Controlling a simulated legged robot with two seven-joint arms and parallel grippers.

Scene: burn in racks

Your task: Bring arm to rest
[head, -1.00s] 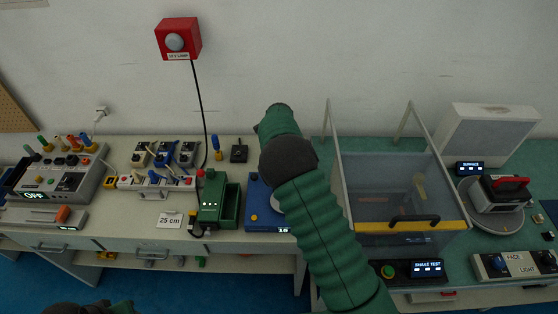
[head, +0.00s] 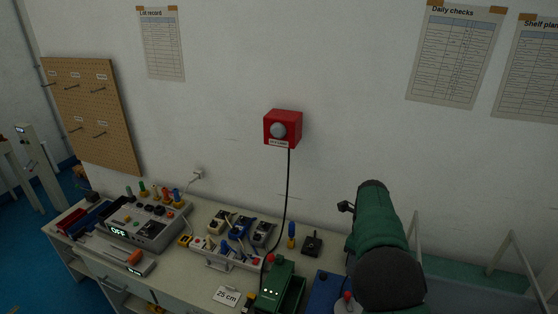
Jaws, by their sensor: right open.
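My right arm, in a green sleeve with dark joints, comes up from the bottom right in the head view. It reaches over the bench toward the wall. My right gripper (head: 346,207) is a small dark shape at the far left side of the sleeve's end. It is open, with nothing seen in it, and stands apart from the bench things. The arm hides most of its own jaws and part of the bench behind it. My left gripper is not in view.
A red lamp box (head: 283,128) hangs on the wall with a cable. The bench holds an instrument reading OFF (head: 145,218), several small modules, a green device (head: 281,286) and a blue scale (head: 323,291). A clear-walled enclosure stands right of the arm. A pegboard (head: 92,112) hangs left.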

